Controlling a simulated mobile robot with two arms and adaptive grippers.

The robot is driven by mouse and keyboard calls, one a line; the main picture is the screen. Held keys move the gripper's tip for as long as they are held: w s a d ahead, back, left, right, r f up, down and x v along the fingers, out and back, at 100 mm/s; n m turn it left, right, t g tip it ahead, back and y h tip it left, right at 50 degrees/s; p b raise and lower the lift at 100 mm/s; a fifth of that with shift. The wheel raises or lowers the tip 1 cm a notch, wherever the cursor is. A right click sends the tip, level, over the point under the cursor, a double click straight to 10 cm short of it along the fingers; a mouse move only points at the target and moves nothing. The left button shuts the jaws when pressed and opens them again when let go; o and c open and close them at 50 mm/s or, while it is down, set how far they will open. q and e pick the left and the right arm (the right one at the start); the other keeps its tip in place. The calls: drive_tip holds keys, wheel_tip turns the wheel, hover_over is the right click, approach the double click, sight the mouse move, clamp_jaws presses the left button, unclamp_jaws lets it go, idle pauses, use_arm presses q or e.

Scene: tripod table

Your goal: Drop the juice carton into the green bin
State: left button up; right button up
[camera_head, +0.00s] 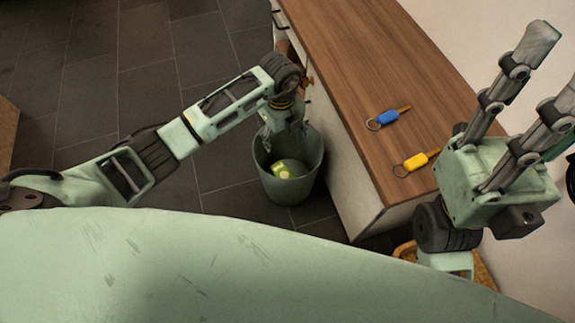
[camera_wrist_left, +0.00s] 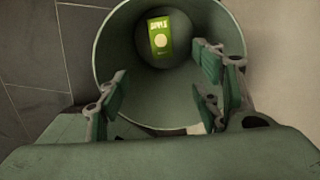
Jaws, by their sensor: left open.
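The green juice carton (camera_head: 289,170) lies inside the green bin (camera_head: 265,184), low down in it. In the left wrist view the carton (camera_wrist_left: 160,36) shows deep inside the round bin (camera_wrist_left: 112,45), clear of my fingers. My left gripper (camera_head: 291,139) points down at the bin's mouth, partly hidden by my wrist in the head view. In the left wrist view my left gripper (camera_wrist_left: 163,88) has its fingers spread wide with nothing between them. My right gripper (camera_head: 552,70) is raised at the right, fingers apart and empty.
A wooden-topped cabinet (camera_head: 365,50) stands just right of the bin. A blue-tagged key (camera_head: 387,118) and a yellow-tagged key (camera_head: 415,162) lie on it. The dark tiled floor (camera_head: 110,75) to the left is clear.

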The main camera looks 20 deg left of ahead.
use_arm(q)
wheel_tip(320, 180, up, 10)
idle(0.3)
idle(0.4)
